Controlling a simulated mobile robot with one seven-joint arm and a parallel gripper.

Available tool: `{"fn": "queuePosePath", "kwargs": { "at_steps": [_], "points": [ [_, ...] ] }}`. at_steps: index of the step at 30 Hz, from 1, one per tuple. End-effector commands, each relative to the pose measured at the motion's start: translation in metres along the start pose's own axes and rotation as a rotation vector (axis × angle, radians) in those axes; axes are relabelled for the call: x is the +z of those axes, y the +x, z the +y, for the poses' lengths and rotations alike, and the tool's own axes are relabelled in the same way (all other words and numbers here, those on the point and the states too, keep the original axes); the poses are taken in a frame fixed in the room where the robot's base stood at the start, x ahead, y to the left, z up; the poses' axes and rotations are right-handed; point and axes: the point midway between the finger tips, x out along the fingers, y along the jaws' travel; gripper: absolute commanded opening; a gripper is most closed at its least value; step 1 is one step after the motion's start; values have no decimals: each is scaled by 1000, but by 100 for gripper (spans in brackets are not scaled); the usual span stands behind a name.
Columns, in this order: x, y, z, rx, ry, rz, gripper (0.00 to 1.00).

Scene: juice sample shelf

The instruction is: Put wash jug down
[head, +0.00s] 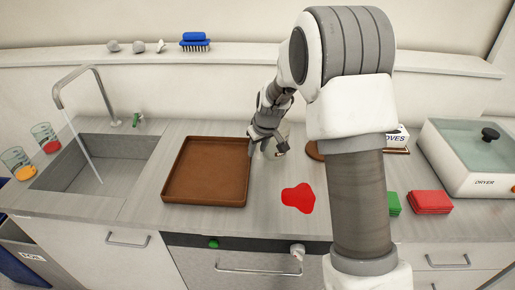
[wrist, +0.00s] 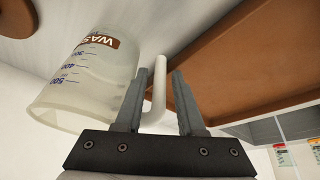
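The wash jug (wrist: 88,88) is a translucent cup with a brown label, blue volume marks and a white handle (wrist: 159,88). In the wrist view the handle is between the two fingers of my gripper (wrist: 160,92), with slim gaps on both sides, so the gripper looks open around it. In the head view my gripper (head: 266,146) is low over the counter just right of the brown tray, and the jug (head: 285,131) is mostly hidden behind it. Whether the jug's base touches the counter is hard to tell.
The brown tray (head: 180,198) is empty. A red spill (head: 298,198) lies on the counter in front of the jug. Water runs from the tap (head: 83,125) into the sink (head: 50,180). Green and red cloths (head: 430,201) and a dryer (head: 470,150) are at the right.

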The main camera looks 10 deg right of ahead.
Motion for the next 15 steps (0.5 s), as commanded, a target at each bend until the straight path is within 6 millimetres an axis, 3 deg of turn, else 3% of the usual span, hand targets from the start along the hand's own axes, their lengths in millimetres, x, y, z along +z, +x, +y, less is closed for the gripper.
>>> {"fn": "queuePosePath", "kwargs": {
  "at_steps": [10, 15],
  "points": [
    [-1, -2, 0, 0, 0, 0, 48],
    [-2, -20, 0, 1, 0, 3, 48]
  ]
}}
